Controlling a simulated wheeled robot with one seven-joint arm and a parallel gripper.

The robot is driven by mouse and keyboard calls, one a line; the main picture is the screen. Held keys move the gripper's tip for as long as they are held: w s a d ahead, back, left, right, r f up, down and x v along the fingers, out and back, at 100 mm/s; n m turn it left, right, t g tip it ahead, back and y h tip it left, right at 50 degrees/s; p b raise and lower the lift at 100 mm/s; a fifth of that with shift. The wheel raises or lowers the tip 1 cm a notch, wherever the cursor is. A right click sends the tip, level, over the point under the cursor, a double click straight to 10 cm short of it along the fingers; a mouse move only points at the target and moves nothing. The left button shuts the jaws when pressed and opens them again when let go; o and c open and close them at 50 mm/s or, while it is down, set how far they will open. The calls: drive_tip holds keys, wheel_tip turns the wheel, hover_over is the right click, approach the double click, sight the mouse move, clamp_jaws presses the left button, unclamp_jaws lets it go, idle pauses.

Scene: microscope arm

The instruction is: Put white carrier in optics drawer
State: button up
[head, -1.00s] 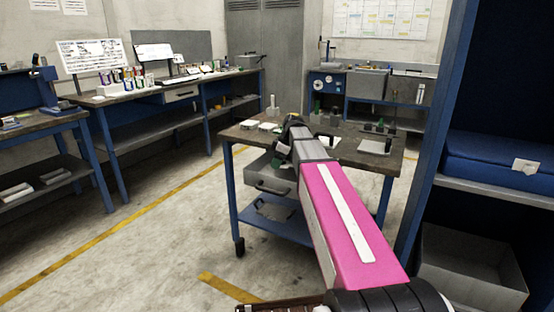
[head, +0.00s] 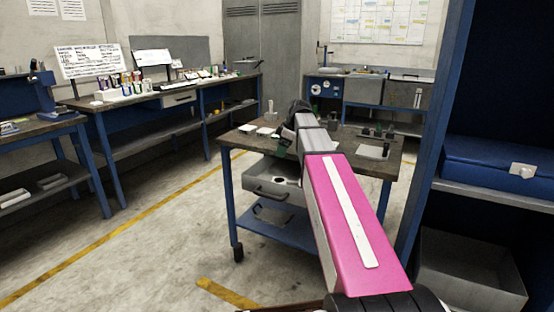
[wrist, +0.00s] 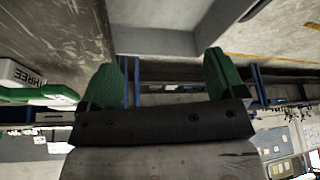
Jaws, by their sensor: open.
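A small white piece with a dark spot, which looks like the white carrier (head: 286,181), lies inside the open drawer (head: 262,190) under the cart's top. It is small and partly hidden by my arm. A grey wall and floor of the drawer (wrist: 165,40) show beyond the fingers. The carrier cannot be made out in the wrist view.
White pieces (head: 266,131) lie on the cart top (head: 345,157). In the wrist view, a white and green item marked "THREE" (wrist: 22,76) is left of the fingers. A blue shelf with a blue case (head: 490,165) stands at right. Open floor lies left of the cart.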

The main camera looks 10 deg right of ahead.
drive_tip(key=v, duration=0.4)
drive_tip(key=shift+s+d+r, duration=0.15)
drive_tip(key=shift+r, duration=0.25)
idle(0.9)
